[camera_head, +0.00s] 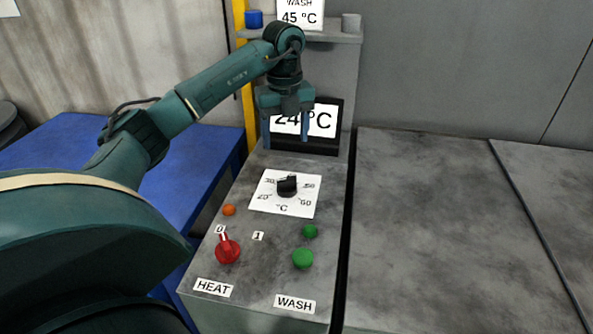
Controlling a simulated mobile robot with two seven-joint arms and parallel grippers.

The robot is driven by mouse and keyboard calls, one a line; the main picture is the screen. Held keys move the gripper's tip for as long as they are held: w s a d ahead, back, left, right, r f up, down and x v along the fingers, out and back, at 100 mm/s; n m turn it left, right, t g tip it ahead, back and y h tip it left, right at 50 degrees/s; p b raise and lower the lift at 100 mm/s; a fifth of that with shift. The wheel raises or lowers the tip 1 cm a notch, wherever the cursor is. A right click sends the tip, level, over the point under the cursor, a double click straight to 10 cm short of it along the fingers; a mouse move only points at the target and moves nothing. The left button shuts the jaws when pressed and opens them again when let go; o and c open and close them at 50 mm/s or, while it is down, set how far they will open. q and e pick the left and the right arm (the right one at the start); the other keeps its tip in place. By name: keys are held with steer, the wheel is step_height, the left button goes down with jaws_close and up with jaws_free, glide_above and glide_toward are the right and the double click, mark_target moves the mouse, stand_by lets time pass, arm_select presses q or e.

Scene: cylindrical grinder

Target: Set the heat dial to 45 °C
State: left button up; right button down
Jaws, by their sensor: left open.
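The heat dial is a black knob (287,186) on a white square scale plate (265,203) marked 20, 30, 50, 60 and °C. The knob covers part of the plate, and I cannot tell exactly where its pointer stands. My left gripper (287,138) is open and empty, pointing down above and behind the dial, apart from it. It stands in front of the display (325,121), which reads 24 °C, and partly hides it. A sign (300,14) at the top reads WASH 45 °C. My right gripper is not in view.
On the grey panel, a red HEAT switch (228,251) with marks 0 and 1 sits front left, below an orange lamp (229,210). Green WASH button (303,258) and a smaller green lamp (310,231) are at right. A blue table (60,150) lies left; grey surface (430,220) right is clear.

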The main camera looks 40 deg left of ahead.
mark_target(286, 178)
arm_select(q)
steer(key=f, duration=0.6)
steer(key=f+p, duration=0.1)
steer(key=f, duration=0.5)
steer(key=shift+s+f, duration=0.2)
steer(key=shift+f, duration=0.05)
steer(key=c, duration=0.9)
